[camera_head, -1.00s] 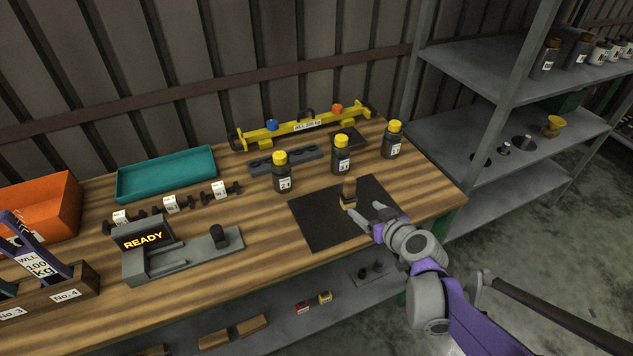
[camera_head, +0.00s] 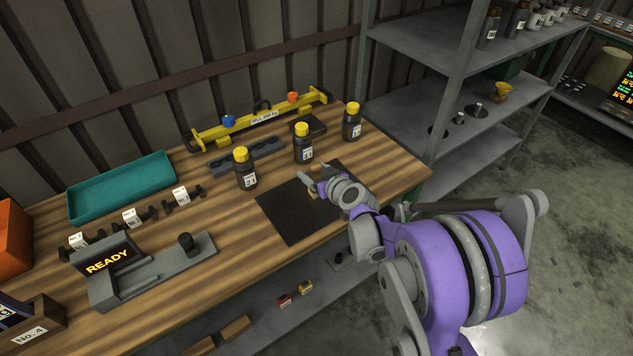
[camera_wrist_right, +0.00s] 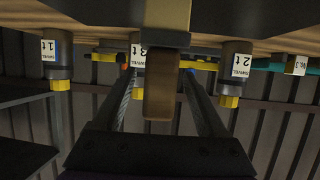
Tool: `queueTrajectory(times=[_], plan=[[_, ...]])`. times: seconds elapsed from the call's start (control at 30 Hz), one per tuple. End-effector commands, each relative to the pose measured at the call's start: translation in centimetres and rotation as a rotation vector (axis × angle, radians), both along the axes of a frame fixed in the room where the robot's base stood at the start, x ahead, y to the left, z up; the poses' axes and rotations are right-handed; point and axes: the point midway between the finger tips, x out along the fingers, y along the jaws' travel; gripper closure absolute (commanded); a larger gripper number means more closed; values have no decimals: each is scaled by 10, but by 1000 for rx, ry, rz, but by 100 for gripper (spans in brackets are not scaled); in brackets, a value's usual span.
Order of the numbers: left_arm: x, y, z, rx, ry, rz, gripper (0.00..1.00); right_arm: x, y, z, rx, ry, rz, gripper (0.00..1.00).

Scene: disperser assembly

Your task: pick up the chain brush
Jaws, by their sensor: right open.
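The chain brush stands on the black mat (camera_head: 288,220); in the head view it is mostly hidden by my right gripper (camera_head: 312,182). In the right wrist view, which looks upside down, the chain brush (camera_wrist_right: 161,92) has a brown handle, a dark collar and paler bristles at the top edge. My right gripper (camera_wrist_right: 165,100) is open, with one finger on each side of the handle. Gaps show between handle and fingers. My left gripper is not in view.
Yellow-capped bottles (camera_head: 303,143) stand behind the mat. A yellow lifting beam (camera_head: 262,120) lies further back. A grey device reading READY (camera_head: 108,262) and a teal tray (camera_head: 122,186) are to the left. A metal shelf (camera_head: 440,60) stands at right.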

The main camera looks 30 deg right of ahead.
Motion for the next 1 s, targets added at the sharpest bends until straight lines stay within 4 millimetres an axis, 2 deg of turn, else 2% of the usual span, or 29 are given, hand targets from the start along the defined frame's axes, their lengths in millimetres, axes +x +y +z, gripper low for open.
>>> queueTrajectory(times=[0.13, 0.4, 0.8, 1.0], plan=[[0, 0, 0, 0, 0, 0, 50, 14, -1, -6, 1, 0, -1, 25], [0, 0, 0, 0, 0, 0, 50, 16, -1, -7, 1, 0, -1, 27], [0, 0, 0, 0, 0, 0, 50, 16, -1, -7, 1, 0, -1, 99], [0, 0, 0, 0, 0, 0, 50, 16, -1, -6, 1, 0, -1, 100]])
